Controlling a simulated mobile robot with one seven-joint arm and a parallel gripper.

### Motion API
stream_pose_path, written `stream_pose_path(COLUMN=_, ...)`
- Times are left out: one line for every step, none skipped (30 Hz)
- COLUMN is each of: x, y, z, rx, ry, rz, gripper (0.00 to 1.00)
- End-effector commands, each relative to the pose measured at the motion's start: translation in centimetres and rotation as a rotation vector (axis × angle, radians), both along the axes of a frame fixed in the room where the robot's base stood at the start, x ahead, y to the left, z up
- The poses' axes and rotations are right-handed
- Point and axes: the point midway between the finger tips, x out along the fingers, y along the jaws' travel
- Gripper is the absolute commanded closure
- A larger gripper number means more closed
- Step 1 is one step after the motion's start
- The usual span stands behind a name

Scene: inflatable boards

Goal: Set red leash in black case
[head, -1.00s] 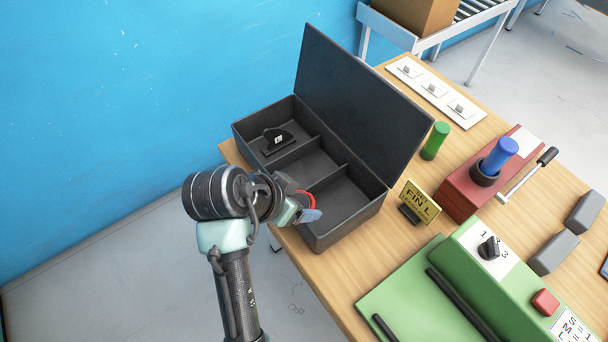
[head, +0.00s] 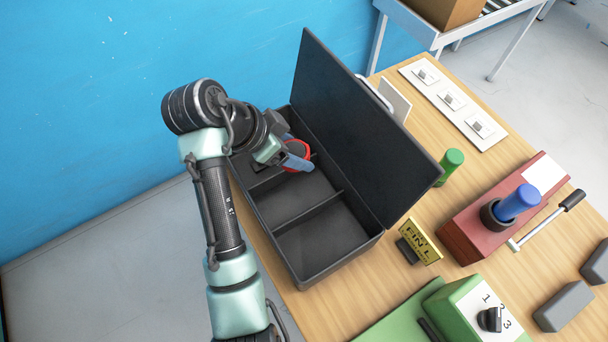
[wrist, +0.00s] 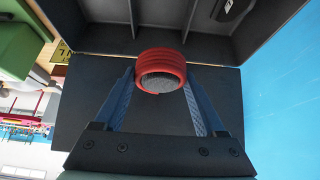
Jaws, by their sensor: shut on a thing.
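The black case (head: 345,261) stands open on the table in the head view, with its lid (head: 360,130) raised and its inside split by dividers. My gripper (head: 299,160) is over the far-left part of the case. It is shut on the red leash (head: 305,149), a coiled red roll. In the wrist view the red leash (wrist: 162,63) sits between the two blue fingertips (wrist: 160,80), with the case's compartments (wrist: 215,45) beyond it. The leash appears held above the case floor; its exact height is hard to tell.
Right of the case are a green cylinder (head: 450,163), a yellow sign (head: 419,241) and a red block with a blue knob (head: 518,201). The near compartments look empty.

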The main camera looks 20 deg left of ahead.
Motion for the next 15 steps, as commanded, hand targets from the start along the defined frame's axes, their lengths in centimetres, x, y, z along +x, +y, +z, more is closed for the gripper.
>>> stream_pose_path(x=-0.1, y=0.0, z=-1.7, rx=-0.002, ry=0.002, rz=0.001, gripper=0.86)
stream_pose_path(x=-0.1, y=0.0, z=-2.3, rx=-0.002, ry=0.002, rz=0.001, gripper=0.86)
stream_pose_path(x=-0.1, y=0.0, z=-2.9, rx=-0.002, ry=0.003, rz=-0.001, gripper=0.86)
stream_pose_path(x=-0.1, y=0.0, z=-3.4, rx=-0.002, ry=0.003, rz=-0.001, gripper=0.86)
stream_pose_path(x=-0.1, y=0.0, z=-4.1, rx=-0.002, ry=0.002, rz=0.001, gripper=0.86)
stream_pose_path(x=0.0, y=0.0, z=-4.7, rx=-0.001, ry=0.002, rz=0.001, gripper=0.86)
stream_pose_path(x=0.0, y=0.0, z=-5.0, rx=-0.001, ry=0.002, rz=0.001, gripper=0.86)
stream_pose_path(x=0.0, y=0.0, z=-5.4, rx=-0.001, ry=0.002, rz=0.001, gripper=0.86)
stream_pose_path(x=-0.1, y=0.0, z=-6.1, rx=-0.001, ry=0.002, rz=0.001, gripper=0.86)
stream_pose_path(x=0.0, y=0.0, z=-6.5, rx=0.000, ry=0.002, rz=0.000, gripper=0.86)
stream_pose_path(x=0.0, y=0.0, z=-6.7, rx=0.000, ry=0.000, rz=0.001, gripper=0.86)
stream_pose_path(x=0.0, y=0.0, z=-7.0, rx=0.000, ry=0.000, rz=0.001, gripper=0.86)
stream_pose_path(x=0.0, y=0.0, z=-7.3, rx=-0.001, ry=0.001, rz=0.000, gripper=0.86)
stream_pose_path(x=0.0, y=0.0, z=-7.6, rx=-0.001, ry=0.002, rz=0.000, gripper=0.86)
stream_pose_path(x=-0.1, y=0.0, z=-8.3, rx=-0.003, ry=0.004, rz=0.000, gripper=0.86)
